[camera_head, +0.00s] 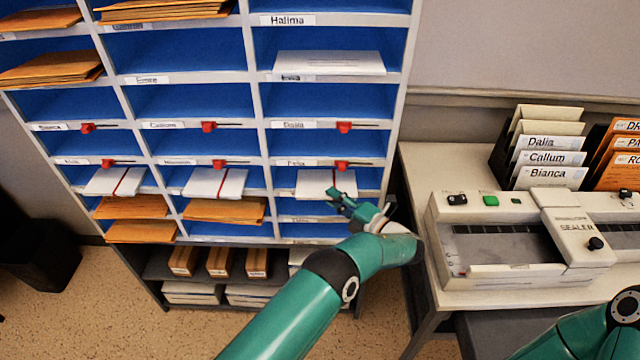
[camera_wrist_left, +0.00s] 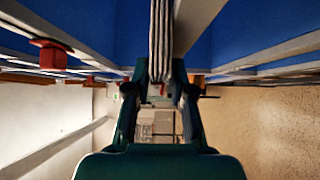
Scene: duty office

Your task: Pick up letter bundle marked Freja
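A white letter bundle (camera_head: 312,183) with a red band lies in the right-hand column of the pigeonhole rack, its front edge sticking out. The name tag above it (camera_head: 297,163) is too small to read surely. My left gripper (camera_head: 342,198) is at the bundle's front right edge. In the left wrist view, the layered bundle (camera_wrist_left: 161,40) stands between the two fingertips (camera_wrist_left: 160,78), which look close against both its faces. The bundle still rests in its compartment. Of my right arm only a link shows at the lower right; its gripper is out of view.
Two similar banded bundles (camera_head: 215,183) (camera_head: 115,181) lie in the same row. Red sliders (camera_head: 343,127) sit on the shelf edges. Orange envelopes (camera_head: 222,211) fill lower slots. A table with a sealer machine (camera_head: 505,240) and card files (camera_head: 553,160) stands close on the right.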

